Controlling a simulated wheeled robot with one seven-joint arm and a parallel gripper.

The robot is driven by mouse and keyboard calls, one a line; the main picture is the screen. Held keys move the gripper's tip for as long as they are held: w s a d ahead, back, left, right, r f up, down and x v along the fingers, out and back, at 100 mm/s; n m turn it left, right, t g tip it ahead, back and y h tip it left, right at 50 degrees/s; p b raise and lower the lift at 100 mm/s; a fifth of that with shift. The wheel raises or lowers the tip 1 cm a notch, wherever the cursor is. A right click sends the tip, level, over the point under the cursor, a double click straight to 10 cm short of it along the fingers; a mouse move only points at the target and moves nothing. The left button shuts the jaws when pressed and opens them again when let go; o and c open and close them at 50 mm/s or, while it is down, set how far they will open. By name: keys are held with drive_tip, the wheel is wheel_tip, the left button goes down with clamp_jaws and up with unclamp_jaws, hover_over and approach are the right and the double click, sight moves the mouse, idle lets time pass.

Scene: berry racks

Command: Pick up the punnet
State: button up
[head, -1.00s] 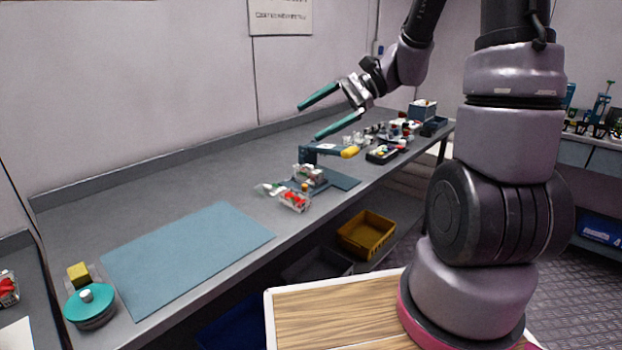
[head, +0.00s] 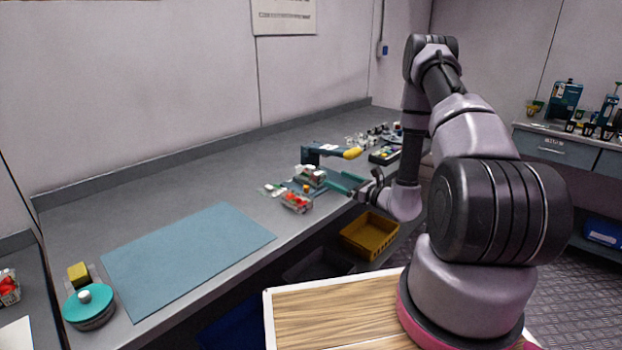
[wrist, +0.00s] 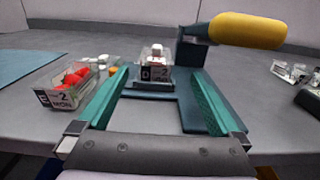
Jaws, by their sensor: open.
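A clear labelled punnet (wrist: 154,75) with red and white contents stands upright on the blue base of a yellow-handled device; it also shows in the head view (head: 312,174). My gripper (wrist: 160,72) is open, low over the bench and level with this punnet. In the wrist view the punnet is centred between the teal fingertips, at or just beyond them; no contact shows. A second clear punnet (wrist: 65,86), with red berries, sits left of my left finger; in the head view it is in front of the device (head: 297,202). I cannot tell which punnet is meant.
The device's dark post and yellow handle (wrist: 262,29) rise close to my right finger. Small pale items (wrist: 105,61) lie beside the berry punnet. A blue mat (head: 188,257) lies clear on the left. A yellow bin (head: 369,236) is below the bench edge.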

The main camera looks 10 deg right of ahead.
sight(322, 175)
drive_tip(key=x, duration=0.4)
drive_tip(key=shift+w+a, duration=0.1)
drive_tip(key=x, duration=0.5)
drive_tip(key=shift+a+f, duration=0.25)
drive_tip(key=c, duration=1.4)
drive_tip(key=shift+r, duration=0.1)
